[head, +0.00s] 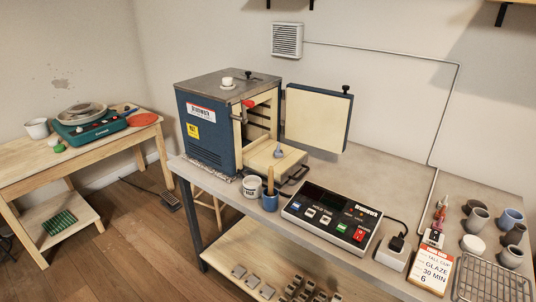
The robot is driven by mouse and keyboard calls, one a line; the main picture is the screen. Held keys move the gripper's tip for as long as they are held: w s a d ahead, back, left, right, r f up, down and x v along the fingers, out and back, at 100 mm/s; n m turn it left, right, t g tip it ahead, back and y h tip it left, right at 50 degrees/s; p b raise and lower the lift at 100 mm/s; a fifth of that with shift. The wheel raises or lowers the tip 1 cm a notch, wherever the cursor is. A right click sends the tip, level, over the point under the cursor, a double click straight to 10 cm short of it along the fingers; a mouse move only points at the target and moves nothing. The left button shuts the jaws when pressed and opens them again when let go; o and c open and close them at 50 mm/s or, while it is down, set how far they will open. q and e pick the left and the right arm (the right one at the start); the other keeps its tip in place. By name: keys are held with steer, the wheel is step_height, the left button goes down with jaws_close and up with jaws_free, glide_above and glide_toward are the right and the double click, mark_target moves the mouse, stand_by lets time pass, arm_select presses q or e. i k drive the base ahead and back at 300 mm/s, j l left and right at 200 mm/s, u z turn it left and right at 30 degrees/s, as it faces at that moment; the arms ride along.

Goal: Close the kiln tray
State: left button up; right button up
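The blue kiln (208,138) stands on the grey-topped workbench, with its front opening facing right. Its door (318,118) is swung wide open, the pale lining towards me. The kiln tray (262,162) is pale and sticks out of the lower part of the opening, with a dark handle (297,175) at its outer end. A small blue-grey piece (278,151) appears on or just in front of the tray. Dark rack supports show inside the chamber. Neither of my grippers is in view.
A white cup (251,187) and a blue cup holding a brush (270,202) stand close before the tray. A control box (330,218) lies to the right. Several pots, a recipe card (433,273) and a wire rack (492,281) fill the bench's right end.

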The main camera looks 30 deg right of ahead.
mark_target(257, 155)
steer(key=k+l, duration=0.1)
steer(key=l, duration=1.2)
steer(key=k+z, duration=0.05)
